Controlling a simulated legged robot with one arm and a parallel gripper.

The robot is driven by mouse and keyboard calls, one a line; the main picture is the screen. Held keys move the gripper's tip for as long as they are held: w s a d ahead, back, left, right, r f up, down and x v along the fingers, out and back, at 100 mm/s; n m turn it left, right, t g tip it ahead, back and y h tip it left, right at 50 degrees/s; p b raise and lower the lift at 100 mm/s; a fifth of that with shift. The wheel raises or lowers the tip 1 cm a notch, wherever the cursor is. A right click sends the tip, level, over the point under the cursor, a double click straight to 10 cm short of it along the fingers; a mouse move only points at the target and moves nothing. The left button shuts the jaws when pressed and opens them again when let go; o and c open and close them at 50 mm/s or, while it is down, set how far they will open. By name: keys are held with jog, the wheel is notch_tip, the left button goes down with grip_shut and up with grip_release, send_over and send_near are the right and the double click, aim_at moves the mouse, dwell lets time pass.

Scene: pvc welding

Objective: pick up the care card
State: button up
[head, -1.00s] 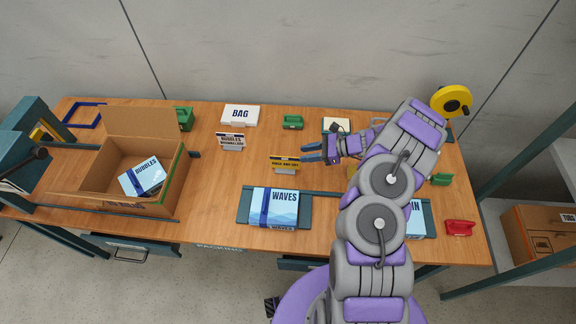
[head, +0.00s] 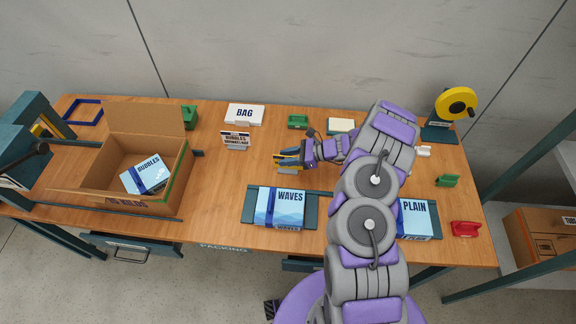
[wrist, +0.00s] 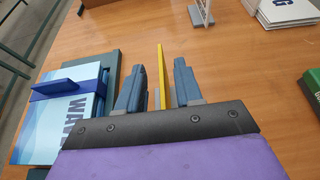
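The care card, a small yellow and black card in a grey stand, is mostly hidden behind my gripper (head: 288,157) in the head view. In the wrist view the card (wrist: 160,72) is seen edge-on as a thin yellow strip standing upright. It is between the two blue-grey fingers of my gripper (wrist: 158,85), with a visible gap on each side. The gripper is open. A grey stand shows low between the fingers.
The WAVES pack (head: 281,208) lies on a teal plate in front, close on the left in the wrist view (wrist: 65,115). An open carton (head: 108,180) is far left.

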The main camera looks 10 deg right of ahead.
jog(key=shift+d, duration=1.15)
grip_shut()
jog(key=shift+a, duration=0.8)
